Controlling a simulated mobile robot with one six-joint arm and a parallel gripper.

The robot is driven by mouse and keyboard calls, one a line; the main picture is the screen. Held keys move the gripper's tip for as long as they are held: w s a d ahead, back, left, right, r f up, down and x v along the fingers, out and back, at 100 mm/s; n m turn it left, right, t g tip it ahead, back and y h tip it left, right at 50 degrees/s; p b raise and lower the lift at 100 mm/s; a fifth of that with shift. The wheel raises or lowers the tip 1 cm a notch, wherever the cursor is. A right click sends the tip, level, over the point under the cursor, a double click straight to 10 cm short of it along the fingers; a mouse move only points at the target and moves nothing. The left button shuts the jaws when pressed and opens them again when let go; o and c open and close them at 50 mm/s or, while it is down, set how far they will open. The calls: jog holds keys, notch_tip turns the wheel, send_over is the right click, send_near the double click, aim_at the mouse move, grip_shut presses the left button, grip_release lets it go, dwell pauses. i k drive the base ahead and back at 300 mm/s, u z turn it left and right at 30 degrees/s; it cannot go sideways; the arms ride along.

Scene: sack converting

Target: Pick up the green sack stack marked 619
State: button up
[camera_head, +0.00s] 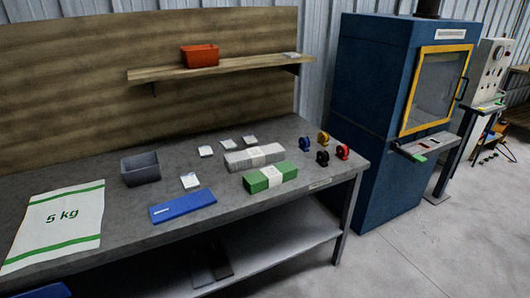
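A green sack stack (270,177) with a white band around it lies flat on the grey workbench (330,170), near its front right edge. No number can be read on it at this size. A similar grey-white stack (254,157) with a pale band lies just behind it. My gripper is not in view, and nothing touches the green stack.
A blue flat item (182,206) lies left of the green stack, a grey bin (140,169) behind it. Tape rolls (323,138) stand to the right. A shelf (225,66) with an orange bin (200,55) overhangs the bench back. A blue cabinet (380,110) stands right; floor in front is clear.

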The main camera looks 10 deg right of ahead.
aim_at(271, 177)
jog(key=z, duration=0.2)
jog(key=i, duration=1.2)
jog(key=u, duration=0.1)
